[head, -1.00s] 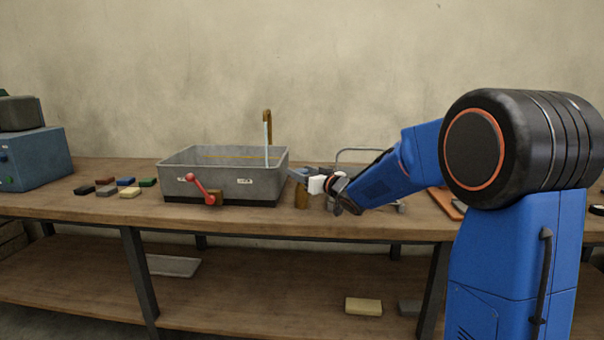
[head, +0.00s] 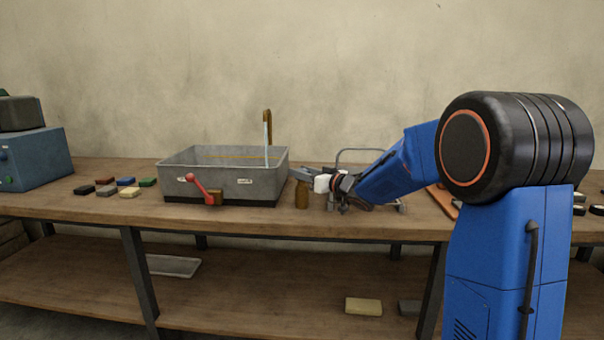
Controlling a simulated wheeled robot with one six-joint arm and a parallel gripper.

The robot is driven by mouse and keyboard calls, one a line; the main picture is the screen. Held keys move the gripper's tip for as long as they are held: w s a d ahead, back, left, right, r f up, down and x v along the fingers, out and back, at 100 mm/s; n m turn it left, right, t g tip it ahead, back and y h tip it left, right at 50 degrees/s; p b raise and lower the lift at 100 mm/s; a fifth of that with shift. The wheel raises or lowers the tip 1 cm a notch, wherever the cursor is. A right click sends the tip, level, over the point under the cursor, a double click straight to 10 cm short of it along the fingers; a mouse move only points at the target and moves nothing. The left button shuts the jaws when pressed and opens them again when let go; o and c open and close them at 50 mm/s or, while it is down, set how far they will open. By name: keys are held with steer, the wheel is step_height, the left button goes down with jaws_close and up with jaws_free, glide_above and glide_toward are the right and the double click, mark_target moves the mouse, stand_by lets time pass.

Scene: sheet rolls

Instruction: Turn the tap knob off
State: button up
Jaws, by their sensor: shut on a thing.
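A brass tap spout (head: 267,115) rises behind the grey basin (head: 240,182), with a pale stream of water (head: 269,148) running down from it. A short upright brass post (head: 301,196) stands on the bench just right of the basin. My gripper (head: 301,175) is at the top of this post, reaching in from the right. It is shut on what appears to be the tap knob, which its fingers mostly hide.
Several small coloured blocks (head: 125,182) lie left of the basin, near a blue box (head: 35,160). A grey metal frame (head: 360,152) stands behind my wrist. The bench (head: 255,219) is clear in front of the basin.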

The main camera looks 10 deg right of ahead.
steer(key=shift+n+g+y, duration=2.1)
steer(key=shift+y, duration=0.2)
steer(key=o, duration=1)
steer(key=shift+o, duration=0.2)
steer(key=shift+d, duration=0.1)
steer(key=v, duration=1.7)
steer(key=shift+d, duration=0.25)
steer(key=shift+w, duration=0.1)
